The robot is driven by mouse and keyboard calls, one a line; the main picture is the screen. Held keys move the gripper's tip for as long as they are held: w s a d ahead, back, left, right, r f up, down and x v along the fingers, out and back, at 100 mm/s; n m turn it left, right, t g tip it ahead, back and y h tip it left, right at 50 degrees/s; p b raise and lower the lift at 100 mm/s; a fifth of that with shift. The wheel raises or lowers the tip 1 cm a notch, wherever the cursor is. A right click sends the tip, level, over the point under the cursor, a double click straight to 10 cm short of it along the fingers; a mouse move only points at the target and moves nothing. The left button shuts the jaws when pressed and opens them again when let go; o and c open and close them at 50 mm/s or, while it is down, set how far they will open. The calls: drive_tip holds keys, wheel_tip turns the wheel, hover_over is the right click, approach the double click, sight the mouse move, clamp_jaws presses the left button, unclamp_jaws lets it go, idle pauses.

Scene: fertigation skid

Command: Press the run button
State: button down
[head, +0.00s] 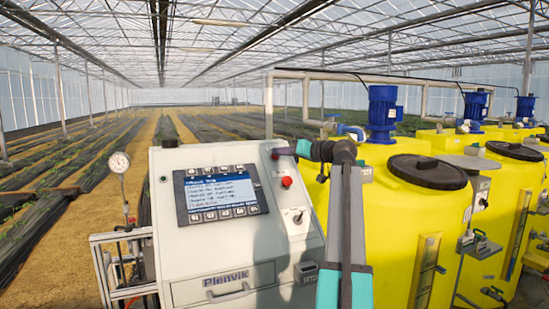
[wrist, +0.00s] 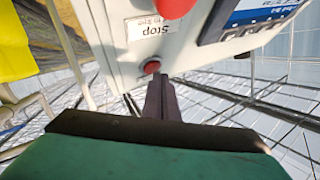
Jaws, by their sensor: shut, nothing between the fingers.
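The pale control cabinet (head: 215,255) stands in front of me, with a screen and keys on its sloped panel. My gripper (head: 277,153) is shut and empty, its fingertips at the panel's upper right edge. In the wrist view the closed fingers (wrist: 156,82) end at a small red button (wrist: 152,67); I cannot tell whether they touch it. A label reading "Stop" (wrist: 150,28) lies beside this button. A larger red knob (head: 287,182) sits lower on the panel and also shows in the wrist view (wrist: 174,6). I cannot make out a button marked run; the fingers may hide it.
The screen (head: 221,190) is left of the red knob, and a rotary switch (head: 297,216) is below it. Yellow tanks (head: 400,230) with dark lids and blue motors stand to the right. A gauge (head: 119,163) and pipework are left of the cabinet. Crop rows lie behind.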

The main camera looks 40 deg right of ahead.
drive_tip(key=shift+w+f+b, duration=0.25)
drive_tip(key=shift+f+b, duration=0.05)
drive_tip(key=shift+b, duration=0.05)
idle(0.7)
drive_tip(key=shift+s+r, duration=0.1)
drive_tip(key=shift+r, duration=0.05)
idle(0.4)
drive_tip(key=shift+s+a+r, duration=0.15)
drive_tip(key=shift+s+r, duration=0.25)
drive_tip(key=shift+r, duration=0.05)
idle(0.3)
drive_tip(key=shift+s+a+r+p, duration=0.3)
drive_tip(key=shift+s+r, duration=0.5)
drive_tip(key=shift+r, duration=0.15)
drive_tip(key=shift+s+a+r+p, duration=0.3)
drive_tip(key=shift+s+r, duration=0.45)
drive_tip(key=shift+r, duration=0.15)
